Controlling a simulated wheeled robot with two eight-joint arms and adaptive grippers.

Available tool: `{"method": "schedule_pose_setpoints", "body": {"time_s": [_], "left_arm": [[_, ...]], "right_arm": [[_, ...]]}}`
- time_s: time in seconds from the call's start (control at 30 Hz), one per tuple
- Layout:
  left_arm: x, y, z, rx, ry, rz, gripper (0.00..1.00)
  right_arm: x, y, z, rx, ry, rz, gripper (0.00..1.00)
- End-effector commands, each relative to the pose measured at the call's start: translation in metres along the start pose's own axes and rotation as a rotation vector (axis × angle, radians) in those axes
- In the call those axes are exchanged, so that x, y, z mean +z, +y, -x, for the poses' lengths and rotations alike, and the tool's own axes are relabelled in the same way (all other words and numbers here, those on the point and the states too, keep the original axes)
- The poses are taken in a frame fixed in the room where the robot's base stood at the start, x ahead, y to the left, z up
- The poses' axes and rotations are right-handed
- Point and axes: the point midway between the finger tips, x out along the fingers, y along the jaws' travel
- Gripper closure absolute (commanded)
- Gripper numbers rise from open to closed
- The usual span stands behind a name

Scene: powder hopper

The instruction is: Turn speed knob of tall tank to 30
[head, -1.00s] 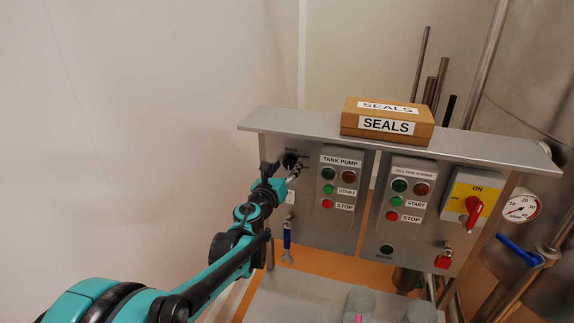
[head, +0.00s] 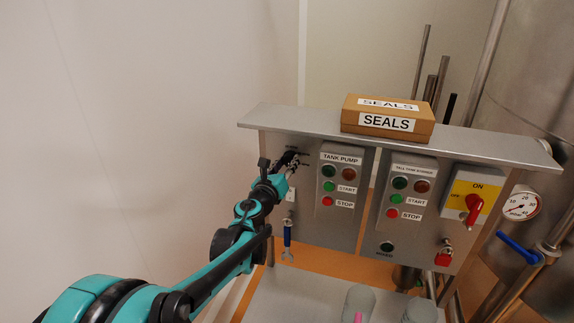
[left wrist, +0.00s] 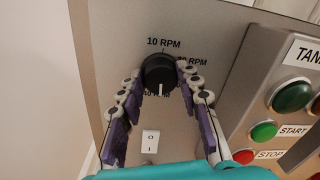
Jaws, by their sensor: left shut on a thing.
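The black round speed knob (left wrist: 160,73) is on the steel panel at its upper left. In the left wrist view its white pointer line points downward. "10 RPM" is printed above it; a label at its right and one below are partly covered. My left gripper (left wrist: 163,78) has one finger on each side of the knob and is shut on it. In the head view my left gripper (head: 290,160) is at the panel's upper left and hides most of the knob. My right gripper is not in view.
Right of the knob is the tank pump box (head: 341,184), then the tall tank stirrer box (head: 410,190) and a red rotary switch (head: 474,208). A small white rocker switch (left wrist: 151,142) lies below the knob. A SEALS carton (head: 388,120) sits on the ledge.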

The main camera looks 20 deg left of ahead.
Motion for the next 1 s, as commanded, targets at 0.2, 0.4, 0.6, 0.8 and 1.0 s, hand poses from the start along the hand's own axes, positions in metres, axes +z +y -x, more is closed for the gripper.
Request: {"method": "schedule_pose_setpoints", "body": {"time_s": [0.2,0.4,0.6,0.8,1.0], "left_arm": [[-0.002,0.001,0.000,-0.001,-0.007,0.157,0.95],[-0.003,0.002,0.000,-0.004,-0.015,0.344,0.95],[-0.003,0.002,0.000,-0.006,-0.024,0.534,0.95],[-0.003,0.002,0.000,-0.007,-0.032,0.703,0.95],[-0.003,0.002,0.000,-0.008,-0.038,0.833,0.95]], "right_arm": [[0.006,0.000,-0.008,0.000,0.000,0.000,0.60],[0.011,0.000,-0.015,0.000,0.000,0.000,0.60],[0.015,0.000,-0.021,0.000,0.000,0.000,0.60],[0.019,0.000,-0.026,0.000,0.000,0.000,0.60],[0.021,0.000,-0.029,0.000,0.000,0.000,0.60]]}}
